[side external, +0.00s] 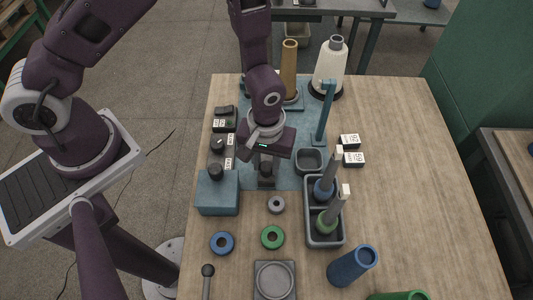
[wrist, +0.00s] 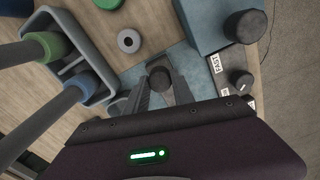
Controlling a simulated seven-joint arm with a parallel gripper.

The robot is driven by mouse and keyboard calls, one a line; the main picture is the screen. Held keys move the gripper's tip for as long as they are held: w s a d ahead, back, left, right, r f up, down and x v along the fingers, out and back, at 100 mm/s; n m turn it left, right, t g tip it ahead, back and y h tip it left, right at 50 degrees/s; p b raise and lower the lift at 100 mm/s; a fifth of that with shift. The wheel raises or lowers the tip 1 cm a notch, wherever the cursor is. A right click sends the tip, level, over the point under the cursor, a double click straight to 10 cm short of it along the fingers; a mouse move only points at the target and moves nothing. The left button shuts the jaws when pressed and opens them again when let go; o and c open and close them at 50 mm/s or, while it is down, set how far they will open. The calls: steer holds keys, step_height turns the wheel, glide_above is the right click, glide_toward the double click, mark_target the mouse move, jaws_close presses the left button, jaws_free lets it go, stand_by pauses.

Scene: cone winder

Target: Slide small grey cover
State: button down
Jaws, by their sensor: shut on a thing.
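My gripper (side external: 265,165) points down over the blue-grey base plate (side external: 292,178), near the plate's front edge. In the wrist view its two fingers (wrist: 160,90) are closed around a dark grey round-topped piece (wrist: 158,76). This seems to be the small grey cover or its knob. It also shows as a dark shape (side external: 266,184) under the gripper in the side view. The fingers and gripper body hide most of it, and I cannot tell what lies beneath it.
A blue box with a black knob (side external: 216,172) stands left. A grey two-part tray (side external: 311,238) with tools stands right, and a small grey bin (side external: 308,161) behind it. A grey ring (side external: 277,204), blue ring (side external: 221,242) and green ring (side external: 272,236) lie in front.

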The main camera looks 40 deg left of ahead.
steer(key=shift+s+d, duration=0.2)
steer(key=c, duration=1.2)
jaws_free()
steer(key=shift+o, duration=0.7)
step_height(320, 180, up, 8)
steer(key=shift+w+f, duration=0.1)
steer(key=shift+f, duration=0.15)
steer(key=s+a+r+m+t, duration=0.1)
steer(key=a+r, duration=0.2)
steer(key=r, duration=0.3)
steer(key=a+r+m+t+h, duration=0.1)
steer(key=a+r, duration=0.1)
steer(key=r, duration=0.4)
steer(key=s+a+r+m+t, duration=0.1)
steer(key=a+r, duration=0.2)
steer(key=r, duration=0.4)
steer(key=s+a+r+m+t, duration=0.1)
steer(key=s+a+r, duration=0.2)
steer(key=s, duration=0.2)
steer(key=s+a+r+m+t+y, duration=0.1)
steer(key=s+a+r+m, duration=0.1)
steer(key=s, duration=0.3)
steer(key=shift+s+a+r+t, duration=0.3)
steer(key=shift+a+r, duration=0.2)
steer(key=shift+r, duration=0.3)
